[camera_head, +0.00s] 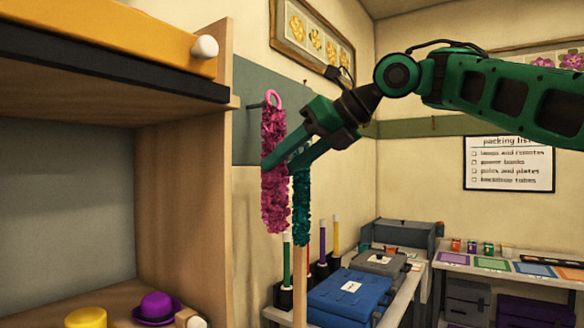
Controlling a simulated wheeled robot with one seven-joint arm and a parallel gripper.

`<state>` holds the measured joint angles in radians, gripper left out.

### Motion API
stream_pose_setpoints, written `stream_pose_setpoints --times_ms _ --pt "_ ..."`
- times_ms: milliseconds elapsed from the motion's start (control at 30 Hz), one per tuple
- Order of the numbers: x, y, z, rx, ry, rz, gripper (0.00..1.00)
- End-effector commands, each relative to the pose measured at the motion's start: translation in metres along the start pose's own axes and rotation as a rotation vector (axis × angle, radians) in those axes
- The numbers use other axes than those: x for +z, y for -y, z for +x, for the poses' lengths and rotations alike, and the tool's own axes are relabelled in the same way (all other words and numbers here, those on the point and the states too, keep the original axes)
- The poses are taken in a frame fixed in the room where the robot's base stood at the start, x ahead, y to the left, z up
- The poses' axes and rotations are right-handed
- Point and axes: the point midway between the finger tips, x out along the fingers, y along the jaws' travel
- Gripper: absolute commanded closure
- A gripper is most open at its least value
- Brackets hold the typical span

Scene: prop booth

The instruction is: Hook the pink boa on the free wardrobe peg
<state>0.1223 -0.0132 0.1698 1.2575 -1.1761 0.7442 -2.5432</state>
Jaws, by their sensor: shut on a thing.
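The pink boa (274,190) hangs upright in the middle of the view, with a pink ring (274,93) at its top. My gripper (280,165) is shut on the boa at about mid-length, coming in from the upper right. A grey wardrobe peg (254,105) sticks out of the grey-green wall panel (243,140) and meets the ring's left edge in the picture. I cannot tell whether the ring is around the peg or only in front of it. A teal boa (302,220) hangs just right of the pink one, its top hidden by my gripper.
A wooden shelf unit (185,190) stands close on the left, holding a purple hat (158,306) and a yellow item (86,318). Below the boas are coloured tubes (323,240) and a blue case (349,295) on a bench.

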Motion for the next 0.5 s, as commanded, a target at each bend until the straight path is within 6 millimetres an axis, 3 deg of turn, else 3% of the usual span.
stream_pose_setpoints --times_ms 500 --pt "0.013 -0.001 0.023 0.001 -0.001 -0.001 0.79"
